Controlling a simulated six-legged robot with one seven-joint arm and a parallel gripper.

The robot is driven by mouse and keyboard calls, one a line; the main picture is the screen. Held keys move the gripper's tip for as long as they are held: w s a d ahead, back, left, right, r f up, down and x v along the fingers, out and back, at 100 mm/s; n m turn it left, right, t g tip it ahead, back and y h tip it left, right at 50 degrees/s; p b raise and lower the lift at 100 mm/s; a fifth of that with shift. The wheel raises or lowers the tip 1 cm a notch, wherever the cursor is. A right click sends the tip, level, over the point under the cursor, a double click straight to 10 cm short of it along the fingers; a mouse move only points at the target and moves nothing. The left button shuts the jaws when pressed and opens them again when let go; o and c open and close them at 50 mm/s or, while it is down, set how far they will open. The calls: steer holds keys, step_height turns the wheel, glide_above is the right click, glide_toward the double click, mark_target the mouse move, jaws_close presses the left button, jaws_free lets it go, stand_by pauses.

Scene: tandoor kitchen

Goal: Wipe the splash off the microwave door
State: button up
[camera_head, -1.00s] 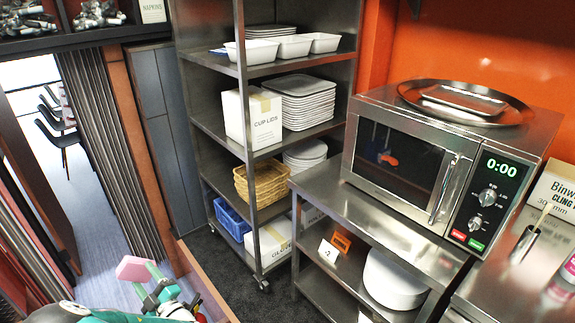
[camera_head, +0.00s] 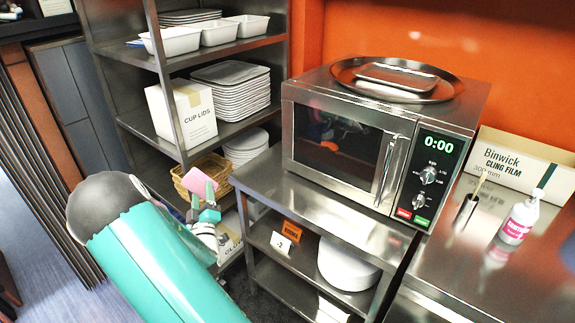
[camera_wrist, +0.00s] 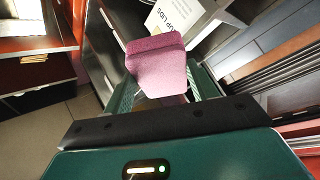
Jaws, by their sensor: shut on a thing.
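The steel microwave (camera_head: 330,85) stands on a steel table, its dark glass door (camera_head: 345,170) shut and facing me. A small orange-red patch (camera_head: 330,147) shows on the door glass; I cannot tell whether it is a splash or a reflection. My gripper (camera_head: 204,196) is left of the microwave and well short of the door, shut on a pink sponge (camera_head: 197,181). In the wrist view the sponge (camera_wrist: 160,68) sits between the two fingers and sticks out past them. The sponge is not touching the microwave.
A round steel tray (camera_head: 345,72) lies on top of the microwave. A steel rack (camera_head: 180,95) with dishes and boxes stands behind my gripper. A bottle (camera_head: 518,218) and a cling film box (camera_head: 510,165) are on the right counter. The tabletop before the microwave (camera_head: 300,205) is clear.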

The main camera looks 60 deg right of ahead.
steer(key=s+d+r+m+g+h, duration=0.2)
steer(key=s+d+r+m+g, duration=0.1)
steer(key=s+d, duration=0.8)
steer(key=s+d+r+m+g+h, duration=0.2)
steer(key=s+d+r+m+g, duration=0.2)
steer(key=s+d+g, duration=0.4)
steer(key=shift+s+d+r+g+h, duration=0.3)
steer(key=shift+s+d+r, duration=0.25)
steer(key=shift+s+d, duration=1.35)
steer(key=shift+s+d, duration=0.1)
steer(key=shift+d, duration=0.85)
steer(key=shift+s+a, duration=0.2)
steer(key=shift+s, duration=1.15)
steer(key=shift+s+a, duration=0.2)
steer(key=shift+s, duration=1.2)
steer(key=shift+s+a, duration=0.2)
steer(key=shift+s, duration=1.15)
steer(key=shift+w+d, duration=0.2)
steer(key=shift+w, duration=1.95)
steer(key=shift+w+d, duration=0.2)
steer(key=shift+w, duration=0.8)
steer(key=shift+w+d, duration=0.2)
steer(key=shift+w, duration=0.8)
